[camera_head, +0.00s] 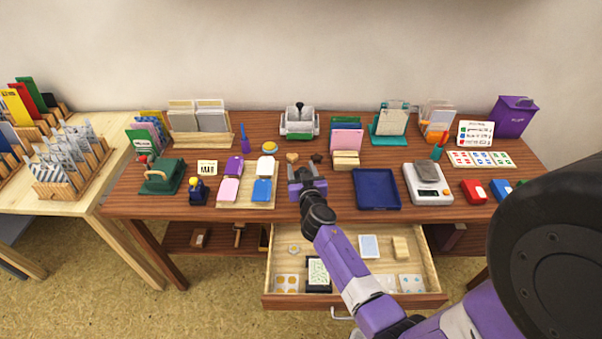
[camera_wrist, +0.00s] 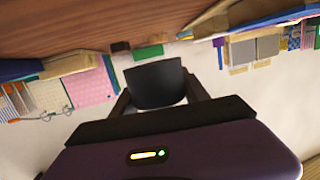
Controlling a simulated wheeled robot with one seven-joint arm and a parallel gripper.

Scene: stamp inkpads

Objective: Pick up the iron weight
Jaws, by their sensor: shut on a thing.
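The iron weight (camera_wrist: 155,85) is a plain dark grey block in the wrist view. It sits between the two fingers of my gripper (camera_wrist: 158,98), which is shut on it. In the head view my gripper (camera_head: 306,178) is over the front middle of the brown table, above the open drawer's back edge. The weight is not clearly visible there, as the gripper and wrist cover it. How high it is above the table top is hard to tell.
The table (camera_head: 334,207) has a blue tray (camera_head: 377,187) and a scale (camera_head: 427,183) right of my gripper. A board with coloured inkpads (camera_head: 229,190) lies to its left. Small stamps (camera_head: 292,157) stand just behind. An open drawer (camera_head: 346,296) juts out below.

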